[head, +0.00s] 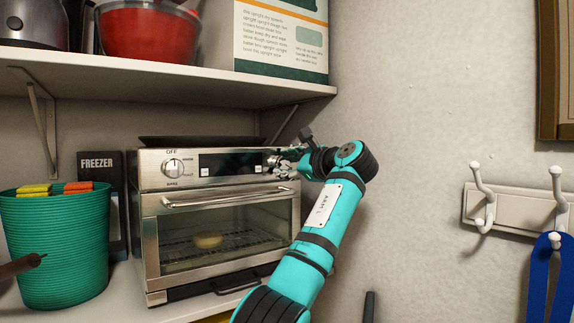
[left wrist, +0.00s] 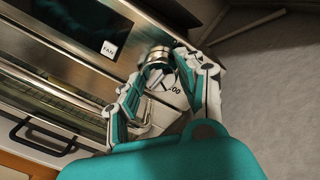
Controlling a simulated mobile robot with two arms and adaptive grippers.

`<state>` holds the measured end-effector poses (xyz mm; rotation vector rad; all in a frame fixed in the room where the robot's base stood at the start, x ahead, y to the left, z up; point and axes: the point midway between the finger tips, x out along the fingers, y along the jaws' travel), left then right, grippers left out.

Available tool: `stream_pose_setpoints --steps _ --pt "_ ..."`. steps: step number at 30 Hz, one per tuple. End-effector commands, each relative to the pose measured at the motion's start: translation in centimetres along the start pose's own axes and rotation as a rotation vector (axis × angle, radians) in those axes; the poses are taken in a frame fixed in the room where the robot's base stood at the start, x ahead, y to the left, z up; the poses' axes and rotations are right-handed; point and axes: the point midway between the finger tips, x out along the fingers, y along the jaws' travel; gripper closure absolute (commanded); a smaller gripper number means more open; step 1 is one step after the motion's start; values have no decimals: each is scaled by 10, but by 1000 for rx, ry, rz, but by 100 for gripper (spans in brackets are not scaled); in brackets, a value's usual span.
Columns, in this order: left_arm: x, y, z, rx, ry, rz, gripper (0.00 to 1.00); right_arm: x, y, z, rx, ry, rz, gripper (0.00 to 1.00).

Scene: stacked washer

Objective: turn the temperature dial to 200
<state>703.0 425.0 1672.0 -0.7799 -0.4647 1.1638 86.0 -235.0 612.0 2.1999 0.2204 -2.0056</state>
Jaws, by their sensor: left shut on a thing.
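The toaster oven (head: 215,199) stands on the lower shelf with its glass door closed. Its temperature dial (left wrist: 163,79) is a round metal knob at the right end of the front panel. My left gripper (head: 281,163) is at that knob and covers most of it in the head view. In the left wrist view, my left gripper (left wrist: 158,74) has a finger on each side of the knob and is shut on it. A printed "00" shows beside the knob; the pointer's exact setting cannot be told. My right gripper is not in view.
Another dial (head: 173,167) and a dark display (head: 232,163) are on the oven's panel. The door handle (head: 225,198) juts out below. A teal basket (head: 57,245) stands to the left. The upper shelf (head: 170,82) overhangs the oven.

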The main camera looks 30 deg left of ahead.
Motion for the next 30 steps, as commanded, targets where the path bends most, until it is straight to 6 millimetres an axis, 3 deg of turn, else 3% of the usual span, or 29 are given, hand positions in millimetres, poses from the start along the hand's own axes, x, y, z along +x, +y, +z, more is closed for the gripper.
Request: stream_pose_setpoints --steps 10,11,16,25,30 --pt "0 1 -1 3 1 3 94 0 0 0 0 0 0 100" --pt "0 1 -2 3 2 3 61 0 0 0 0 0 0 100" --pt "0 1 -1 2 1 2 38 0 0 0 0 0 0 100" --pt "-2 0 -1 1 1 0 38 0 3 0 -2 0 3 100" --pt "-22 -1 -1 -1 2 -3 38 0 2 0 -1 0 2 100"
